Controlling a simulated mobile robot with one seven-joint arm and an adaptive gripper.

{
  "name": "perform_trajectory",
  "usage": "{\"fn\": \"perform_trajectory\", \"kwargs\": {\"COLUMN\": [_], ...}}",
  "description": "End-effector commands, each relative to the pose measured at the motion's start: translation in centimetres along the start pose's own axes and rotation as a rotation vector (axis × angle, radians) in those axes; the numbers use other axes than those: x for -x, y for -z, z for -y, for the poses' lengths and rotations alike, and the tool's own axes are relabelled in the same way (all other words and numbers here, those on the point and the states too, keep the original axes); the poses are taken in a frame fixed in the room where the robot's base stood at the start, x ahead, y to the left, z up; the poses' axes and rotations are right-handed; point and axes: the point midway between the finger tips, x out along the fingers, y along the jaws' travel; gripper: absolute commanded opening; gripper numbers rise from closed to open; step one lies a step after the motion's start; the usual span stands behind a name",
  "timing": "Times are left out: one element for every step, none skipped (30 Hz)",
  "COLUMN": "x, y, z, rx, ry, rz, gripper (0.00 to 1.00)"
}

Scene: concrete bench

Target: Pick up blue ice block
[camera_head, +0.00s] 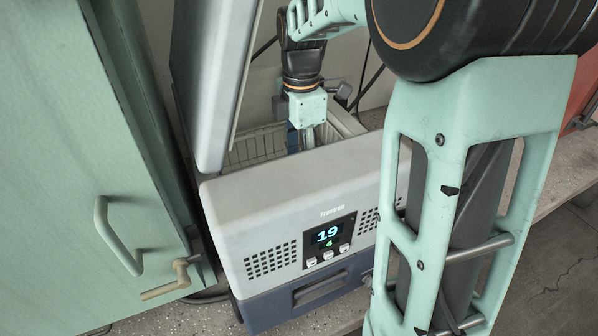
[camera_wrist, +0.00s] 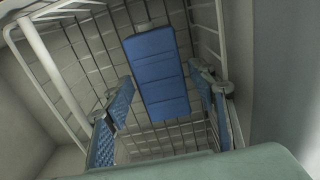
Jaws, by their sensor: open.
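The blue ice block (camera_wrist: 158,78) is a ribbed rectangular slab in the wire basket (camera_wrist: 45,75) in the wrist view. My gripper (camera_wrist: 161,88) is open, with one blue-padded finger on each side of the block. Gaps show between the block and both fingers, and nothing is held. In the head view my gripper reaches down into the open cooler (camera_head: 290,185). Its fingertips are hidden there behind the cooler's front. A blue strip shows beside the gripper in the head view, but I cannot tell whether it is the block.
The cooler's lid (camera_head: 212,75) stands raised on the left of the opening. The basket's wire walls and the cooler's inner walls close in around my gripper. A green cabinet door (camera_head: 60,170) with a handle stands to the left. The concrete bench (camera_head: 545,190) shows at right.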

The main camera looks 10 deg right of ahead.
Motion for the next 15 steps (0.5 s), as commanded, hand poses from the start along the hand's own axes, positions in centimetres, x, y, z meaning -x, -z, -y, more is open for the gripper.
{"fn": "perform_trajectory", "kwargs": {"x": [-0.78,-1.09,-1.39,-1.54,-1.64,-1.72,-1.73,-1.73,-1.72,-1.71,-1.71,-1.71,-1.71,-1.7,-1.7], "y": [0.01,0.01,0.01,0.0,0.0,-0.01,-0.01,-0.01,-0.01,-0.01,-0.02,-0.02,-0.01,-0.01,-0.01], "z": [0.04,0.06,0.02,0.0,-0.01,-0.02,-0.02,-0.02,-0.03,-0.03,-0.02,-0.02,-0.03,-0.03,-0.03], "rx": [0.0,0.0,0.0,0.0,0.0,0.0,0.0,0.0,0.0,0.0,0.0,-0.001,-0.001,-0.001,-0.001], "ry": [0.002,0.002,0.001,-0.001,-0.001,-0.001,-0.001,-0.002,-0.002,-0.002,-0.002,-0.002,-0.002,-0.002,-0.002], "rz": [0.0,0.0,0.0,0.0,0.0,0.0,0.0,0.0,0.0,0.0,0.0,0.0,0.0,0.0,0.0], "gripper": [0.52,0.52,0.52,0.52,0.52,0.52,0.52,0.52,0.52,0.52,0.52,0.51,0.48,0.44,0.4]}}
